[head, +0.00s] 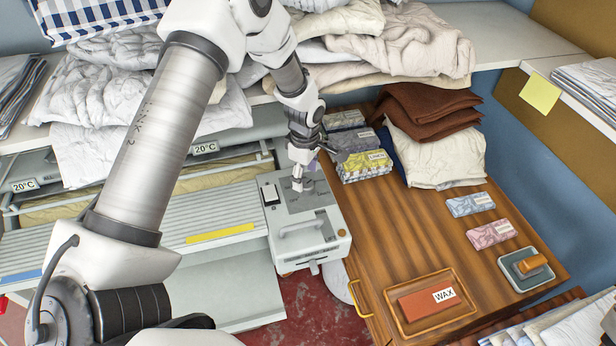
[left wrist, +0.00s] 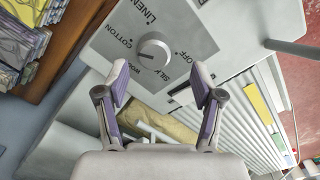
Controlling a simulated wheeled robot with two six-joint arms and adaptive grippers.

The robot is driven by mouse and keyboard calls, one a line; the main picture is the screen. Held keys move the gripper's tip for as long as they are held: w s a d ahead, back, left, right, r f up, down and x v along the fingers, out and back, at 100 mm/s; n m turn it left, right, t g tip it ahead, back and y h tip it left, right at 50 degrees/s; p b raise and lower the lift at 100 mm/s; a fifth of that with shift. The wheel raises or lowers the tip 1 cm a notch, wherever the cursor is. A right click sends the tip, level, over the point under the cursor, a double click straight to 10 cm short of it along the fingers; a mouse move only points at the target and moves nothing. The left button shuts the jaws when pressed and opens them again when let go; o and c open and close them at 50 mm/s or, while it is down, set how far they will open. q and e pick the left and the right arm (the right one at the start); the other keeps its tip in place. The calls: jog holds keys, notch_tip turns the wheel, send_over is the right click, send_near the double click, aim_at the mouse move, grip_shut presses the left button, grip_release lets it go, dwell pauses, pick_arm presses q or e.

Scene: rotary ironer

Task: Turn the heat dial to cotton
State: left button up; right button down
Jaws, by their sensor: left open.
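The panel is on top of the ironer's control box (head: 312,244) in the head view, where my arm and gripper cover the dial area. My left gripper (head: 298,182) is above that panel. In the left wrist view its fingers (left wrist: 160,80) are spread and empty, with the dial just beyond the tips, apart from them. My right gripper is not in view.
A dark rocker switch (head: 270,194) is beside the panel. The wooden table (head: 385,235) to the right bears a wax tray (head: 468,311) and folded brown cloth (head: 430,112). White ironer slats (head: 215,215) extend left.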

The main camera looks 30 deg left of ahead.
aim_at(306, 185)
pick_arm(q)
jog(key=f, duration=0.2)
jog(key=w+f, duration=0.1)
jog(key=f, duration=0.1)
jog(key=shift+w+f+p, duration=0.1)
jog(key=shift+f+p, duration=0.15)
jog(key=shift+p, duration=0.05)
jog(key=shift+r, duration=0.15)
jog(key=shift+s+r, duration=0.1)
jog(key=shift+s, duration=0.2)
jog(key=shift+c, duration=0.9)
jog(key=c, duration=1)
jog(key=shift+o, duration=0.2)
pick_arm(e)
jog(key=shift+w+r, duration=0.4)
pick_arm(q)
jog(key=shift+m, duration=0.3)
